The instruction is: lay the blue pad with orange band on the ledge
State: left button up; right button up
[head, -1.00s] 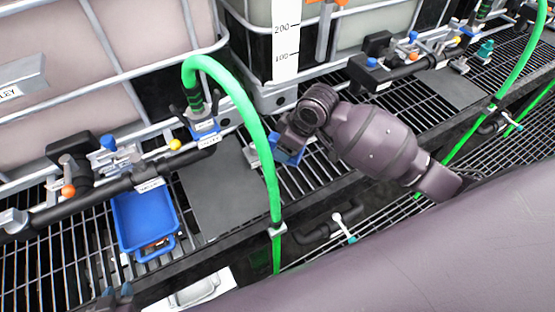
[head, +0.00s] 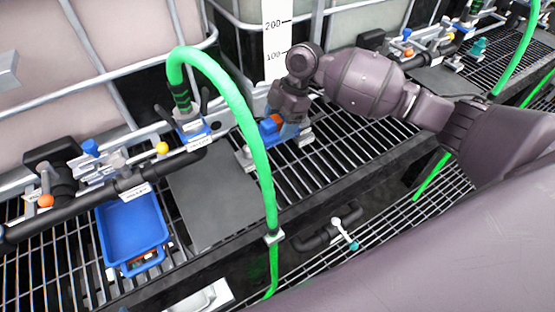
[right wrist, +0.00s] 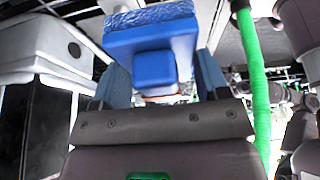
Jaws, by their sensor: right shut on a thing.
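My right gripper (head: 279,129) is shut on the blue pad with orange band (head: 268,127), just right of the green hose and low over the grating shelf. In the right wrist view the pad (right wrist: 150,25) shows a rough blue face and a smooth blue block between the two blue fingers. A little orange shows beneath the block. The pad's underside is partly hidden, and I cannot tell whether it touches anything below. A flat dark grey plate (head: 212,200) lies on the grating left of the hose; I cannot tell for sure whether it is the ledge. My left gripper is out of view.
A green hose (head: 248,130) arches up in front of the shelf, close to my right gripper. A blue tray (head: 133,228) with small items stands at the left. Black pipe with valves (head: 100,200) runs along the tanks. Open grating (head: 345,145) lies right of the gripper.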

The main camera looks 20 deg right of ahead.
notch_tip(320, 180, down, 10)
jog(key=shift+f+b, duration=0.1)
jog(key=shift+b, duration=0.4)
jog(key=shift+f, duration=0.6)
notch_tip(320, 180, down, 3)
jog(key=shift+f+b, duration=0.2)
jog(key=shift+b, duration=0.1)
jog(key=shift+f, duration=0.25)
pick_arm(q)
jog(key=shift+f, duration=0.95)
pick_arm(e)
jog(key=o, duration=0.8)
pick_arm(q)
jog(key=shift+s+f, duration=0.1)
